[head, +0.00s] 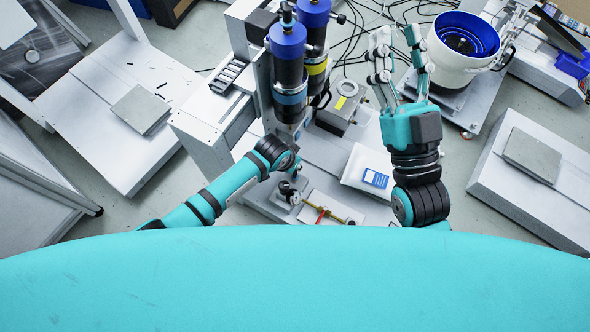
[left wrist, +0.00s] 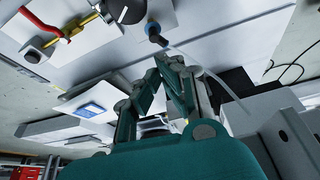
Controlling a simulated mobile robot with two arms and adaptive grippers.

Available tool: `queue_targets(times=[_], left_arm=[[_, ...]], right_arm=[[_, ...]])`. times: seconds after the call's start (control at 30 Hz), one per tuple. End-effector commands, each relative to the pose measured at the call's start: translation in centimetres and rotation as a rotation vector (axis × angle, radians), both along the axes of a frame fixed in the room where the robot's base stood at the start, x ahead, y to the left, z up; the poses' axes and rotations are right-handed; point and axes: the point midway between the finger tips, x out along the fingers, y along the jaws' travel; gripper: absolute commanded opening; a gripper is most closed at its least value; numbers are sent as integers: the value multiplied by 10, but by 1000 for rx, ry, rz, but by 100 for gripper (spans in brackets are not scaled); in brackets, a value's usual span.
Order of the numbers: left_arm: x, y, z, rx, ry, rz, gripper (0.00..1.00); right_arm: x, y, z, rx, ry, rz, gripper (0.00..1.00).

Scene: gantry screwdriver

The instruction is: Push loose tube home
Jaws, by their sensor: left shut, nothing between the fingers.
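A thin whitish tube (left wrist: 215,80) shows in the left wrist view. It curves from beside a blue and black fitting (left wrist: 153,31) down to the lower right. I cannot tell whether its end sits in the fitting. My left gripper (left wrist: 167,60) is shut and empty, its fingertips just below the fitting; I cannot tell whether they touch it or the tube. My right gripper (head: 400,58) is open and empty, raised at the right.
Two blue-topped black cylinders (head: 289,65) stand above the station. A red-handled brass valve (head: 323,212) lies near my left arm; it also shows in the left wrist view (left wrist: 62,33). A white pouch (head: 367,173) and a blue-lined bowl feeder (head: 463,42) are at the right.

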Motion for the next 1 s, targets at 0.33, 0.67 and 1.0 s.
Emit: queue_targets(times=[0.33, 0.67, 1.0], left_arm=[[0, 0, 7, 0, 0, 0, 0], [0, 0, 13, 0, 0, 0, 0], [0, 0, 15, 0, 0, 0, 0]], right_arm=[[15, 1, -23, -46, 159, -9, 32], [25, -1, -48, -87, 309, -18, 32], [29, -2, -64, -111, 397, -23, 32]])
